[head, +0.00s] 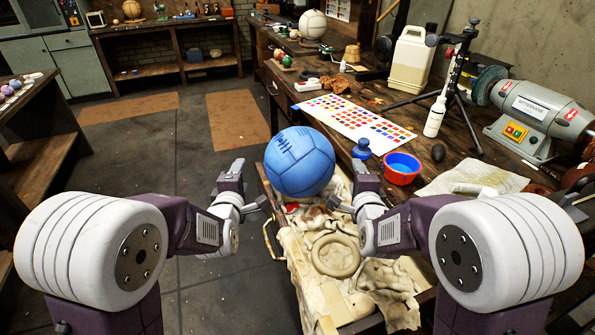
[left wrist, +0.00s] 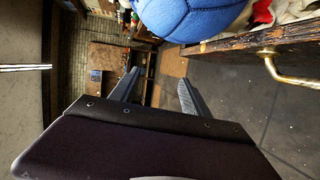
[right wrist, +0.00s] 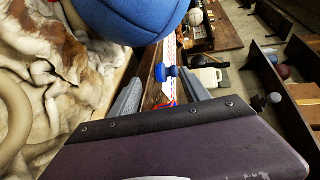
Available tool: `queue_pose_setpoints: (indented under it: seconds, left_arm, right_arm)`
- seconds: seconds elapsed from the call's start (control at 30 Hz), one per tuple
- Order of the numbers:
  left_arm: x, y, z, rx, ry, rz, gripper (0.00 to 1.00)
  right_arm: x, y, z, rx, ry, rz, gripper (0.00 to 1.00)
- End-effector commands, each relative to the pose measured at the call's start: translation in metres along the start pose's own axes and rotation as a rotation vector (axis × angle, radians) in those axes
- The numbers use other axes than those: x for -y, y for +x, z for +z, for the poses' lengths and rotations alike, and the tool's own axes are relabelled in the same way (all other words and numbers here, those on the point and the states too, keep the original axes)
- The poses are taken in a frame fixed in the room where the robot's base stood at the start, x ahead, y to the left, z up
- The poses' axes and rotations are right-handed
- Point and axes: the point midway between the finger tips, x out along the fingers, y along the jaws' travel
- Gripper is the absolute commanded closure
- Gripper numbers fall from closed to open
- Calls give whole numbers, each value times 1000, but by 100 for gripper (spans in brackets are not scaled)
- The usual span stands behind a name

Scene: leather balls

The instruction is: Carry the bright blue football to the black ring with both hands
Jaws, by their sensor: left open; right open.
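The bright blue football (head: 299,160) is between my two grippers, at the far end of an open drawer (head: 300,285) lined with pale leather. It also shows at the top of the left wrist view (left wrist: 192,16) and the right wrist view (right wrist: 130,18). My left gripper (head: 250,186) is open at the ball's left, its fingers empty. My right gripper (head: 347,185) is open at its right, also empty. I cannot tell whether either gripper touches the ball, or what bears it. I cannot make out a black ring in these views.
A cream ring (head: 336,255) lies on the leather hides.

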Motion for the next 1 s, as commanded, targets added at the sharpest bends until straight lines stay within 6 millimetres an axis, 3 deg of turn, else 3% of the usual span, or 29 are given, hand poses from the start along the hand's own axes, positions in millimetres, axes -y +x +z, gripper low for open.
queue_pose_setpoints:
  seconds: [0.03, 0.1, 0.57, 1.0]
  left_arm:
    - [20, 4, 4, 8, 4, -7, 45]
    - [28, 6, 7, 15, 7, -12, 45]
    - [27, 12, 10, 19, 10, -14, 45]
    - [30, 96, 11, 18, 10, -16, 45]
  right_arm:
    - [-20, 4, 4, 8, -4, 7, 45]
    - [-28, 6, 7, 14, -7, 13, 45]
    - [-27, 12, 10, 19, -10, 15, 45]
    - [-30, 96, 11, 19, -10, 16, 45]
